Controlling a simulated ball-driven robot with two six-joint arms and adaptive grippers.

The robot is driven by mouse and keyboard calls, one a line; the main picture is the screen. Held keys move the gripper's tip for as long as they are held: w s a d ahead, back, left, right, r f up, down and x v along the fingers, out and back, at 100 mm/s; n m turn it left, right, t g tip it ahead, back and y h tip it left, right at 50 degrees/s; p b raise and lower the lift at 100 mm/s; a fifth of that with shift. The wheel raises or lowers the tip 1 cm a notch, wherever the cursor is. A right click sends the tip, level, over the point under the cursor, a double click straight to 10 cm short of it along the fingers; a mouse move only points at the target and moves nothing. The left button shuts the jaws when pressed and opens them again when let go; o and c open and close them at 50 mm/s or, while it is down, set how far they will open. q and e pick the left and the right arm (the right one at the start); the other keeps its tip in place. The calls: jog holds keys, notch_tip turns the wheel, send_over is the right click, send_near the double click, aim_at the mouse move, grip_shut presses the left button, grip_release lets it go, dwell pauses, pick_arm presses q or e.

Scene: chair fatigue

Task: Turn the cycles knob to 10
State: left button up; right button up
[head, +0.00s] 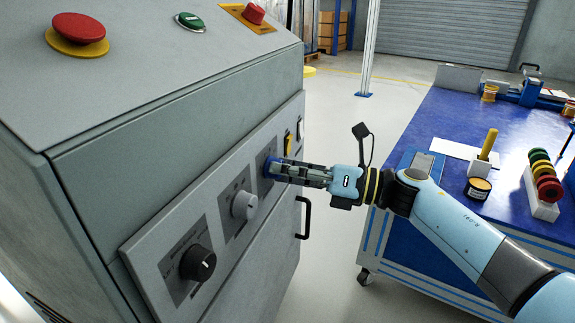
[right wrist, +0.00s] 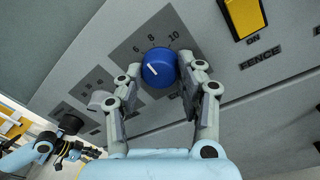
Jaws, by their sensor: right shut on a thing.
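The cycles knob is the blue knob (right wrist: 158,68) on the grey front panel, with 6, 8 and 10 printed around its upper side in the right wrist view. Its white pointer line shows on the left part of its face, away from the 10. My right gripper (right wrist: 160,75) is shut on the blue knob, one finger on each side. In the head view my right gripper (head: 272,169) reaches the panel from the right and mostly hides the blue knob. My left gripper (right wrist: 82,154) shows small at the lower left of the right wrist view, away from the knob.
A silver knob (head: 244,205) and a black knob (head: 197,263) sit nearer on the panel. A red button (head: 78,28) tops the machine. A blue workbench (head: 440,115) stands right.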

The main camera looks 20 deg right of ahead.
pick_arm(q)
jog(key=s+a+f+p, duration=0.3)
jog(key=s+f+p, duration=0.2)
jog(key=s+f, duration=0.5)
jog(key=shift+a+f+g, duration=0.3)
jog(key=shift+a+f, duration=0.05)
jog(key=shift+f, duration=0.6)
pick_arm(e)
jog(key=shift+f+m+t, duration=0.1)
jog(key=shift+m+t, duration=0.25)
jog(key=shift+m, duration=2.8)
jog(key=shift+m+t, duration=0.35)
jog(key=shift+m, duration=2.8)
pick_arm(q)
jog(key=shift+s, duration=0.15)
pick_arm(e)
jog(key=o, duration=1.1)
jog(key=shift+o, duration=0.2)
jog(key=shift+s, duration=0.1)
jog(key=v, duration=1.2)
